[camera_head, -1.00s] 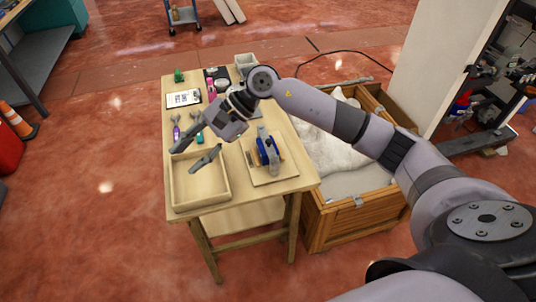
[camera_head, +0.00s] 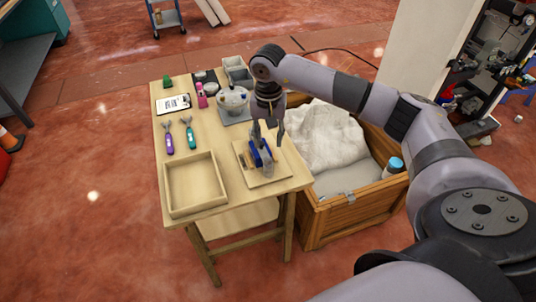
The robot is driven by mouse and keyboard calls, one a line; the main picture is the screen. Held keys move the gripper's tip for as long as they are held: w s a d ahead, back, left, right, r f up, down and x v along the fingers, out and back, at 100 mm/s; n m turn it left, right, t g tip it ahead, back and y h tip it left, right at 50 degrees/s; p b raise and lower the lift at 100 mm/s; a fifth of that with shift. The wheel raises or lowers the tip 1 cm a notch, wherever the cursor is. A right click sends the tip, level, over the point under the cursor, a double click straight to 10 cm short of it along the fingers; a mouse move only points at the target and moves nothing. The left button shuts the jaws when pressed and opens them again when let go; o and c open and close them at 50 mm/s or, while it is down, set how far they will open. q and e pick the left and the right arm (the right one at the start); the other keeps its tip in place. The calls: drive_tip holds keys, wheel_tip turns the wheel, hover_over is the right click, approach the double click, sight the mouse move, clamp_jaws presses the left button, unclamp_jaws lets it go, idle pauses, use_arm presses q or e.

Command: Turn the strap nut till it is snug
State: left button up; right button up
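A small blue device (camera_head: 265,162) with grey parts stands upright on a pale square board (camera_head: 276,176) at the table's right front. The strap nut is too small to make out on it. My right gripper (camera_head: 268,140) points down right above the device. Its two fingers are spread apart, one toward each side of the device's top, and they hide part of it. I cannot tell whether they touch it. My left gripper is not in view.
An empty wooden tray (camera_head: 166,187) lies left of the board on the table. A wooden crate (camera_head: 335,222) is close at the right.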

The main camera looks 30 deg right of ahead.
sight(268, 160)
wheel_tip(268, 160, down, 9)
drive_tip(key=shift+r+p, duration=0.2)
drive_tip(key=shift+p, duration=0.4)
drive_tip(key=shift+c, duration=0.5)
clamp_jaws()
